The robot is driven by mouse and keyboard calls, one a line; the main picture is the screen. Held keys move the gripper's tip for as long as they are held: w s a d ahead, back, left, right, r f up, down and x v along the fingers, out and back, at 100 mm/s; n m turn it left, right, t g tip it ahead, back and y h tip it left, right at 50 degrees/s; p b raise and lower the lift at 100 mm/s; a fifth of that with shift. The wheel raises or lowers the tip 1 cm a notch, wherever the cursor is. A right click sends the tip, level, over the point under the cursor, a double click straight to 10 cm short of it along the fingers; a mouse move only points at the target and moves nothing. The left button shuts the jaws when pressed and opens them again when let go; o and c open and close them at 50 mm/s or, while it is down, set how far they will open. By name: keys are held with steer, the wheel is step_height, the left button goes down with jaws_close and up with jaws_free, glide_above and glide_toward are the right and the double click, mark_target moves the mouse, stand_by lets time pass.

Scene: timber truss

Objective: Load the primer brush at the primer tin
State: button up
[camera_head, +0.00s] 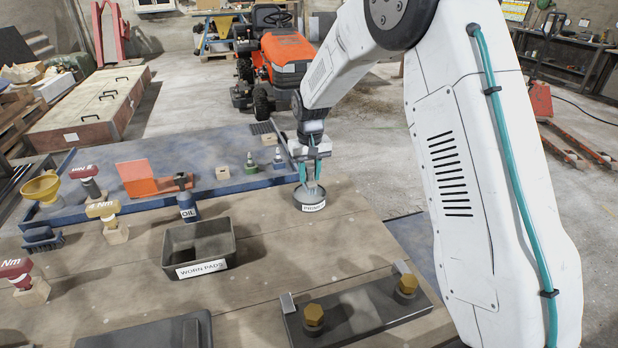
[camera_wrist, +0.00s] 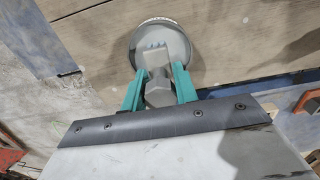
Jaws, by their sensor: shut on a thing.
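The primer tin (camera_head: 310,204) is a low round grey tin with a white label, standing on the wooden bench top near its far right part. My gripper (camera_head: 311,172) is directly above the tin, pointing down, with teal fingers. It is shut on the primer brush, a grey tool whose lower end shows between the fingers and reaches to the tin. In the wrist view, the brush (camera_wrist: 157,88) sits between the fingers (camera_wrist: 157,85), and its end lies over the grey inside of the tin (camera_wrist: 177,38). I cannot tell how deep the brush end is.
A black bin labelled WORN PADS (camera_head: 200,247) stands left of the tin. A dark plate with two gold bolts (camera_head: 355,310) lies in front. Bare wood surrounds the tin.

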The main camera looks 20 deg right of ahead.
steer(key=shift+r, duration=2.55)
